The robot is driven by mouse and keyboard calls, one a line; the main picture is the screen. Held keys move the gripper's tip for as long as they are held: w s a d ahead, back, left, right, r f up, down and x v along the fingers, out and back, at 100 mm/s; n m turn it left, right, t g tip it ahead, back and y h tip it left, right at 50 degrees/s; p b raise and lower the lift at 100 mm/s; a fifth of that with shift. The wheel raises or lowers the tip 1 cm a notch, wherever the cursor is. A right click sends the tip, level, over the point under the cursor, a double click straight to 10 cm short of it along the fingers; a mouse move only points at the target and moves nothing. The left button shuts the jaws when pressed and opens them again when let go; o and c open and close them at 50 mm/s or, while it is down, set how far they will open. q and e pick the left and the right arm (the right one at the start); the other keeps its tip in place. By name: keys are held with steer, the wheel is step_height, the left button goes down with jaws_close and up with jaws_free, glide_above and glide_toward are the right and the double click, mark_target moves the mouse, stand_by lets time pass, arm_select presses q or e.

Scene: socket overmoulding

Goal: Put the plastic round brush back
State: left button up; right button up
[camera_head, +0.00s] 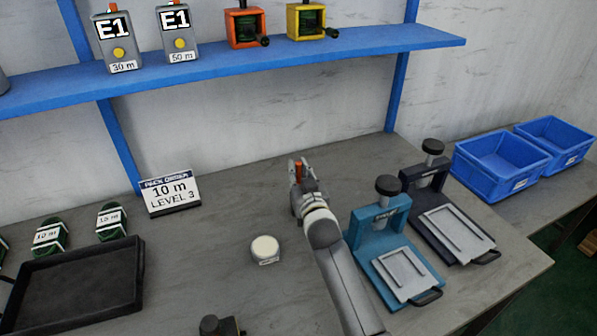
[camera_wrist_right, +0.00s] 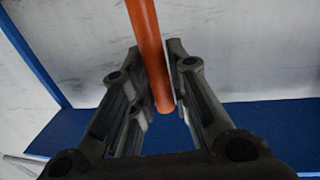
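My right gripper (camera_head: 300,165) is raised above the back of the workbench, left of the teal press. It is shut on an orange rod-shaped handle (camera_head: 298,172), which appears to belong to the round brush. In the right wrist view, the orange handle (camera_wrist_right: 150,55) runs down from the top edge between the two fingers (camera_wrist_right: 158,62). No bristles can be made out in either view.
A blue shelf (camera_head: 240,55) overhangs the bench's back. A white round container (camera_head: 265,248) stands left of my right arm. Teal (camera_head: 378,240) and dark (camera_head: 428,185) presses stand right. A black tray (camera_head: 75,285) lies left, blue bins (camera_head: 500,165) far right.

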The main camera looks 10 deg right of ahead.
steer(key=shift+o, duration=1.2)
steer(key=shift+r, duration=0.1)
steer(key=shift+r, duration=0.2)
steer(key=shift+s+f, duration=0.15)
steer(key=shift+s, duration=0.2)
steer(key=s, duration=1.1)
steer(key=shift+s+d, duration=0.15)
steer(key=shift+d, duration=0.05)
